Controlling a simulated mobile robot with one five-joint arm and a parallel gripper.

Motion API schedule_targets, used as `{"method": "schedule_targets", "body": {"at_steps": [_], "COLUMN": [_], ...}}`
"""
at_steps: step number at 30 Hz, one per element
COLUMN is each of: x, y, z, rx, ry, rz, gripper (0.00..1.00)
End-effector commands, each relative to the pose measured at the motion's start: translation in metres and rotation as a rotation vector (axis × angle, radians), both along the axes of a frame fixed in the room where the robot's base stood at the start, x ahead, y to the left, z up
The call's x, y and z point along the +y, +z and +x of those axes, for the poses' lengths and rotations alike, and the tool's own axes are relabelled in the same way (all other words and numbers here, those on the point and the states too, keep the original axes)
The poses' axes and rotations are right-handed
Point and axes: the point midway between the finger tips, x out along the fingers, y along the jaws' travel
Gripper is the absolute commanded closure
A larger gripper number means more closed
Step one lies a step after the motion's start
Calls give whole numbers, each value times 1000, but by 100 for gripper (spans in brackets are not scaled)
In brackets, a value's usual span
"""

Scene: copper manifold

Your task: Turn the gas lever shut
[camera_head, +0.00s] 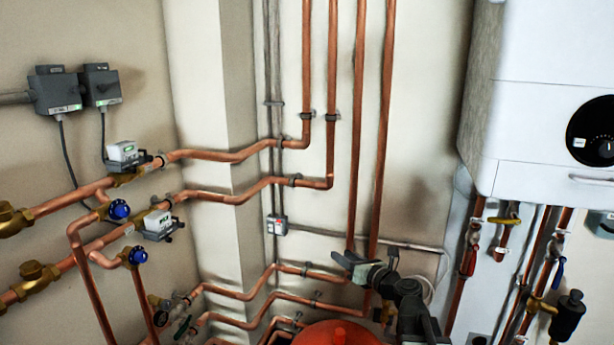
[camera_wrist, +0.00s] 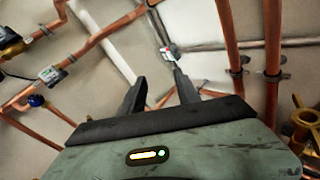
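A small yellow lever (camera_head: 505,221) sits on a pipe under the white boiler at the right; it looks like the gas lever and lies roughly level, across its pipe. My gripper (camera_head: 368,256) is well to the left of it and lower, in front of the copper pipes. In the wrist view my gripper (camera_wrist: 158,84) shows two dark fingers spread apart with nothing between them. A yellow-brass fitting (camera_wrist: 302,122) shows at the right of the wrist view; I cannot tell whether it belongs to the gas lever.
A red lever (camera_head: 469,262) and a blue lever (camera_head: 558,272) hang under the boiler (camera_head: 545,100). Vertical copper pipes (camera_head: 356,140) stand behind my gripper. A red-orange rounded vessel (camera_head: 335,334) is below it. Blue-knobbed valves (camera_head: 120,210) are on the left wall.

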Motion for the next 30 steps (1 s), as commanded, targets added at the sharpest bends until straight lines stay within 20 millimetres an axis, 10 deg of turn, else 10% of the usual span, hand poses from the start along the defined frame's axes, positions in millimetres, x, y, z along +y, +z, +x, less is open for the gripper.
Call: {"method": "schedule_targets", "body": {"at_steps": [3,7,15,23,30], "x": [58,76,-14,-56,-55], "y": [-53,-123,-205,-212,-123], "z": [-40,-95,-190,-231,-230], "rx": [-92,-232,-465,-822,-812], "ry": [259,648,1573,2180,2167], "rz": [-484,-1059,-1765,-1773,-1778], "gripper": [62,62,62,62,62]}}
